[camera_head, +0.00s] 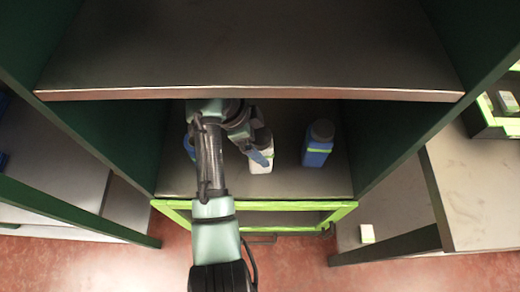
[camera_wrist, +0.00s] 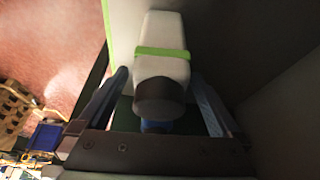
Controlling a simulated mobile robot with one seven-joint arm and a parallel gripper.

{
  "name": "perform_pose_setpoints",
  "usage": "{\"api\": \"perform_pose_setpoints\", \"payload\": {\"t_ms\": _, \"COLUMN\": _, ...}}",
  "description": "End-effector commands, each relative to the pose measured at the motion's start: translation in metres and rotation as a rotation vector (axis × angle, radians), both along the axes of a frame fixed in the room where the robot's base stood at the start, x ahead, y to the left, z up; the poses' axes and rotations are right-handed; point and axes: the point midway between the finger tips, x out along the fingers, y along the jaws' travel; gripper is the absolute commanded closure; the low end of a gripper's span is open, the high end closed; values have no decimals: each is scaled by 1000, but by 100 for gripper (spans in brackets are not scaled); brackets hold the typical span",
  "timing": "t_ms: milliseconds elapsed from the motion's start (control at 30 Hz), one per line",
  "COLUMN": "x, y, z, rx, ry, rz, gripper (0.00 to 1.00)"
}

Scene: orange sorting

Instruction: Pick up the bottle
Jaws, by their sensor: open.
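A white bottle (camera_wrist: 161,65) with a green band and a dark cap is between the two open fingers of my gripper (camera_wrist: 160,78) in the wrist view. I cannot tell whether either finger touches it. In the head view the white bottle (camera_head: 262,166) stands on the lower shelf, partly hidden behind my gripper (camera_head: 258,150). A blue bottle (camera_head: 317,152) with a green band and grey cap stands upright to its right on the same shelf.
The upper shelf (camera_head: 250,50) overhangs my arm, and dark side panels flank the shelf bay. Another blue item (camera_head: 189,146) shows partly behind my arm at left. A green-framed drawer (camera_head: 290,205) lies below. The shelf's right front is clear.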

Motion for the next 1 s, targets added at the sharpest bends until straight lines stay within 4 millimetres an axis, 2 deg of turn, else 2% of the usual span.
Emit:
{"api": "perform_pose_setpoints", "payload": {"t_ms": 33, "x": -1, "y": -4, "z": -11, "rx": 0, "ry": 4, "rz": -3, "gripper": 0}}
{"api": "perform_pose_setpoints", "payload": {"t_ms": 200, "x": 1, "y": -11, "z": -28, "rx": 1, "ry": 1, "rz": -1, "gripper": 0}}
{"api": "perform_pose_setpoints", "payload": {"t_ms": 467, "x": 1, "y": -12, "z": -31, "rx": 1, "ry": 0, "rz": -1, "gripper": 0}}
{"api": "perform_pose_setpoints", "payload": {"t_ms": 567, "x": 1, "y": -12, "z": -31, "rx": 1, "ry": 0, "rz": -1, "gripper": 14}}
{"api": "perform_pose_setpoints", "payload": {"t_ms": 1000, "x": 1, "y": -12, "z": -30, "rx": 1, "ry": 1, "rz": -1, "gripper": 94}}
